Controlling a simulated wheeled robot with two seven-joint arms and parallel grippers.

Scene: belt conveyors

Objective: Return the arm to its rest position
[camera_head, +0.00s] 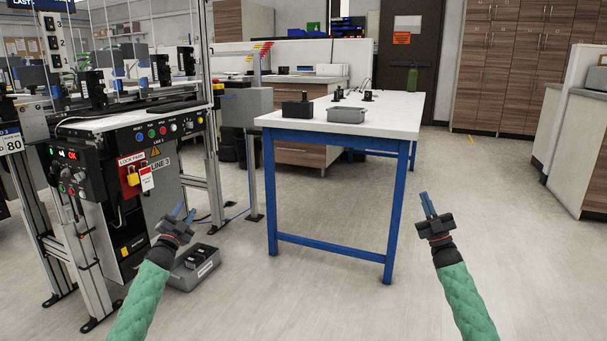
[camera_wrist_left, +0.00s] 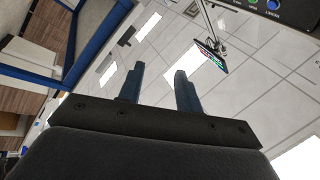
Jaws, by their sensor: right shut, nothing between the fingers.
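My left gripper (camera_head: 184,212) is at the lower left of the head view, in front of the line machine and above a grey bin on the floor. In the left wrist view its two dark blue fingers (camera_wrist_left: 160,88) stand apart with nothing between them. My right gripper (camera_head: 428,205) is at the lower right of the head view, over open floor to the right of the table. Its fingers are close together and hold nothing. Both forearms are in green sleeves and raised in front of me.
A white table with blue legs (camera_head: 300,120) stands ahead, bearing a grey tray (camera_head: 347,115) and a black box (camera_head: 297,108). The line machine (camera_head: 125,165) with a red padlock tag stands at left. A grey bin (camera_head: 185,279) is on the floor. The floor at right is clear.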

